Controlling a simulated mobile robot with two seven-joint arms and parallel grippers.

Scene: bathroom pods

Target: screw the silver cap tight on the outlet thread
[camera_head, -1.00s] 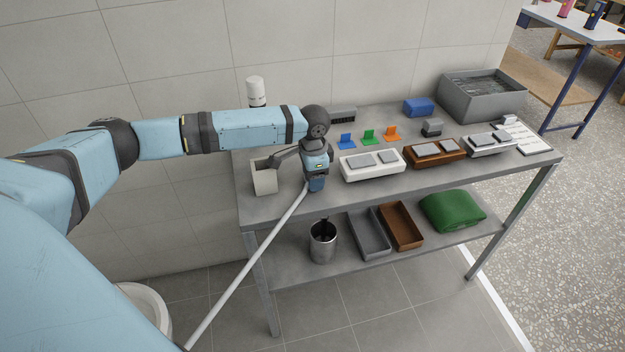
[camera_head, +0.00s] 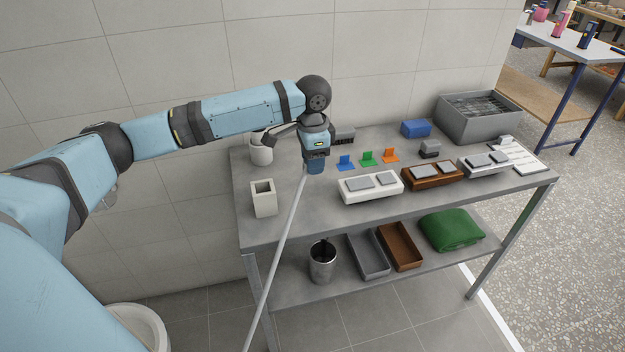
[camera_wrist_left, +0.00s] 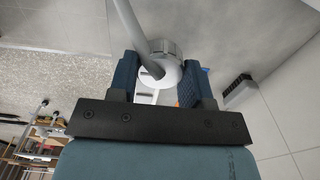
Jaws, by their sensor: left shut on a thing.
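In the left wrist view the rod's rounded white end (camera_wrist_left: 163,76) sits between the two dark blue fingers. A grey, round-edged object (camera_wrist_left: 166,47) shows behind it; I cannot tell what it is. I cannot make out a silver cap or an outlet thread in either view. My right gripper is not in view.
On the bench (camera_head: 330,205) stand a beige square holder (camera_head: 264,199), a pale cup (camera_head: 260,150), a white switch box (camera_head: 370,188) and a grey basin (camera_head: 478,118). A metal bin (camera_head: 322,262) and trays (camera_head: 368,257) are on the lower shelf. A toilet bowl (camera_head: 140,325) is at lower left.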

